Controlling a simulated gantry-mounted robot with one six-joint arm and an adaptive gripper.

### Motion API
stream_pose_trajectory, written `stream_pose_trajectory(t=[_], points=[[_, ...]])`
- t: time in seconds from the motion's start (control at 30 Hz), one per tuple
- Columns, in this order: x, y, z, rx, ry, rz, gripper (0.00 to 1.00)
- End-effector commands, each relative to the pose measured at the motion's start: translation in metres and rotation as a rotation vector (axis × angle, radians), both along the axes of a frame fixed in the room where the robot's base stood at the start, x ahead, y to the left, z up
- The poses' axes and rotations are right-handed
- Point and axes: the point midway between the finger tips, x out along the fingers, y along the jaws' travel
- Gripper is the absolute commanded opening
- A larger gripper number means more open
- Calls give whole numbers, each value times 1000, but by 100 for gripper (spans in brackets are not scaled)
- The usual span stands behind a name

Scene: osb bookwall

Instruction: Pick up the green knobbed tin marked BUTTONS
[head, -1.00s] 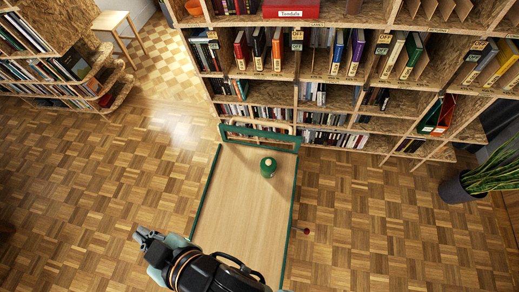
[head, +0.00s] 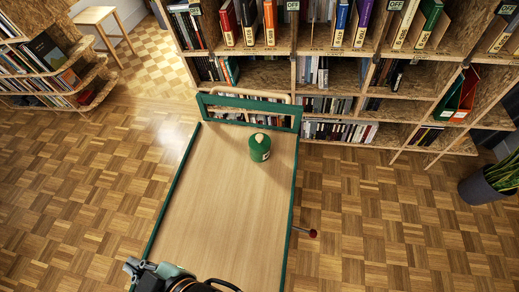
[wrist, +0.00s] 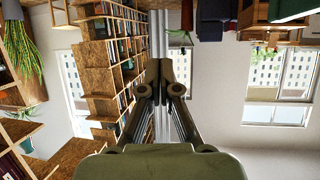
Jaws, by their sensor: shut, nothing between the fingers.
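The green tin (head: 260,148) with a pale knob on its lid stands upright on the wooden cart top, near the far end and right of its middle. A light label shows on its right side, too small to read. My gripper (head: 132,266) is at the lower left of the head view, beside the cart's near left edge and well apart from the tin. In the wrist view my gripper (wrist: 159,80) has its fingers together with nothing between them. The tin does not show in the wrist view.
The cart top (head: 225,210) is otherwise bare, with green side rails and a green end frame (head: 250,108). A bookshelf (head: 345,75) stands behind it. A stool (head: 95,25) is at upper left, a potted plant (head: 485,185) at right. Parquet floor is clear around.

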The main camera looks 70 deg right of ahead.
Motion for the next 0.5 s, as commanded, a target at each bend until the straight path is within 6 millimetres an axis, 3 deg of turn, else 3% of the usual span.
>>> stream_pose_trajectory(t=[0.33, 0.5], points=[[0, 0, -1, 0, 1, 0, 0], [0, 0, -1, 0, 1, 0, 27]])
